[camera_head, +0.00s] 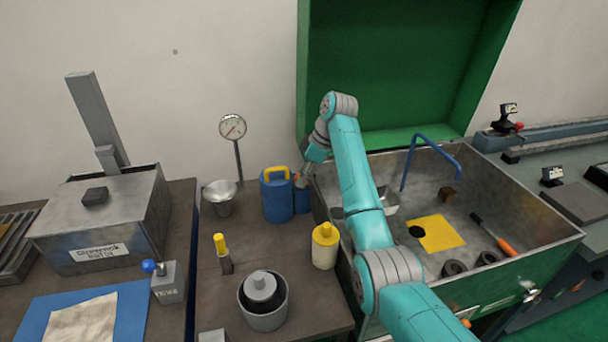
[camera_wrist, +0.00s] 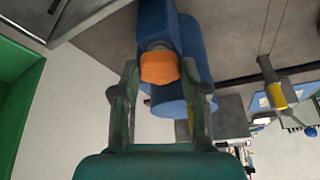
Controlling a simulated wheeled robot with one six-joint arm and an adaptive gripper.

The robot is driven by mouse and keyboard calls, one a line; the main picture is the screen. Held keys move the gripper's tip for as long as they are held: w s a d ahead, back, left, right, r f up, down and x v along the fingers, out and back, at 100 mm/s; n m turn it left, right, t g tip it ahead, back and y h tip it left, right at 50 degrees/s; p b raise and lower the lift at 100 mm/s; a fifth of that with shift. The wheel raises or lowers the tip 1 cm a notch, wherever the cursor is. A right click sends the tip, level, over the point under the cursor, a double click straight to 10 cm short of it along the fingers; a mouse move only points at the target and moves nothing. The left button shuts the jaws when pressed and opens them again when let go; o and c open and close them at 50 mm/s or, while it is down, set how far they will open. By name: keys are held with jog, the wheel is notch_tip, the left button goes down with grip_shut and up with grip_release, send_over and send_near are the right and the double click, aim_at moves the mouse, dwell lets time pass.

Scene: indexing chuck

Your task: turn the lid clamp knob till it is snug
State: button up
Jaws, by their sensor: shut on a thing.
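An orange knob (camera_wrist: 160,68), which I take to be the lid clamp knob, sits on a grey stem against a blue body (camera_wrist: 158,25) in the wrist view. My gripper (camera_wrist: 160,72) is shut on the orange knob, with one finger on each side. In the head view my gripper (camera_head: 302,174) is at the back of the bench, above a small blue part (camera_head: 302,199) beside the blue can (camera_head: 276,200). The fingers and arm cover much of the knob there. The knob's turn angle and tightness cannot be told.
A yellow-capped bottle (camera_head: 325,252), a metal cup (camera_head: 220,204) and a dial gauge (camera_head: 232,128) stand nearby on the bench. The grey basin (camera_head: 540,207) with its raised green lid (camera_head: 400,65) lies right. My arm reaches over the basin's near left side.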

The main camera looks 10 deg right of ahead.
jog(key=shift+m, duration=0.7)
jog(key=o, duration=1.1)
jog(key=shift+t, duration=0.3)
jog(key=shift+o, duration=0.2)
jog(key=shift+n, duration=0.3)
